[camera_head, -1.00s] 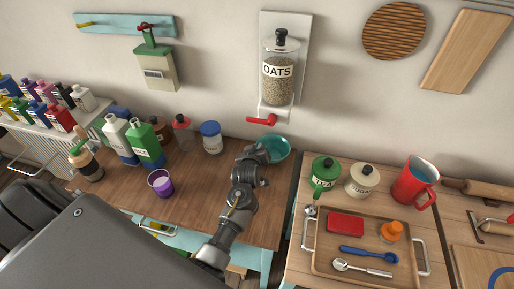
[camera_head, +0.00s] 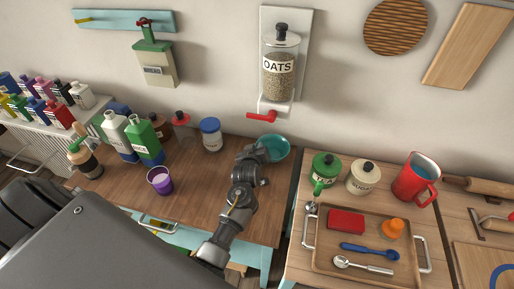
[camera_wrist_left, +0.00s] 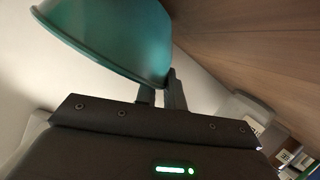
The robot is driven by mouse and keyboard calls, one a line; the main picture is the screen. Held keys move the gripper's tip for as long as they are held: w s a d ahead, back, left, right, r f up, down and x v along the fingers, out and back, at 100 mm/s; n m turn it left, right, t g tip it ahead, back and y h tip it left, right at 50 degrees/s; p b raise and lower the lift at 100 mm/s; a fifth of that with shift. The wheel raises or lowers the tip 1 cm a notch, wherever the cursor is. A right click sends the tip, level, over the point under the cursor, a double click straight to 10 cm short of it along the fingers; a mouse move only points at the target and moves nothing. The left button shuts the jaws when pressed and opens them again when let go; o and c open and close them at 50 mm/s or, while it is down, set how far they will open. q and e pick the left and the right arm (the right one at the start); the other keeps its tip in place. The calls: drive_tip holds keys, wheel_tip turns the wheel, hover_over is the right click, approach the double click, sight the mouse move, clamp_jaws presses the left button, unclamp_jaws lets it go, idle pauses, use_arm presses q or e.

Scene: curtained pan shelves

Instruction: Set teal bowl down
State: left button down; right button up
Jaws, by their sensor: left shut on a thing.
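The teal bowl (camera_head: 278,147) is at the back right of the brown wooden counter (camera_head: 205,196), below the oats dispenser (camera_head: 279,75). My left gripper (camera_head: 261,153) is shut on the near-left side of its rim. In the left wrist view the teal bowl (camera_wrist_left: 110,38) fills the upper left, and the fingers of my left gripper (camera_wrist_left: 163,90) meet its rim. Wooden surface lies close beside the bowl there; I cannot tell whether its base touches the counter. My right gripper is not in view.
A blue-lidded jar (camera_head: 211,136), a purple cup (camera_head: 160,181) and several bottles stand to the left. The dispenser's red handle (camera_head: 262,116) is just above the bowl. A gap separates the right counter, with its tray (camera_head: 327,252) and green canister (camera_head: 325,170). The counter's middle is clear.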

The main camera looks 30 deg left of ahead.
use_arm(q)
drive_tip(key=shift+f, duration=0.2)
drive_tip(key=c, duration=1.4)
unclamp_jaws()
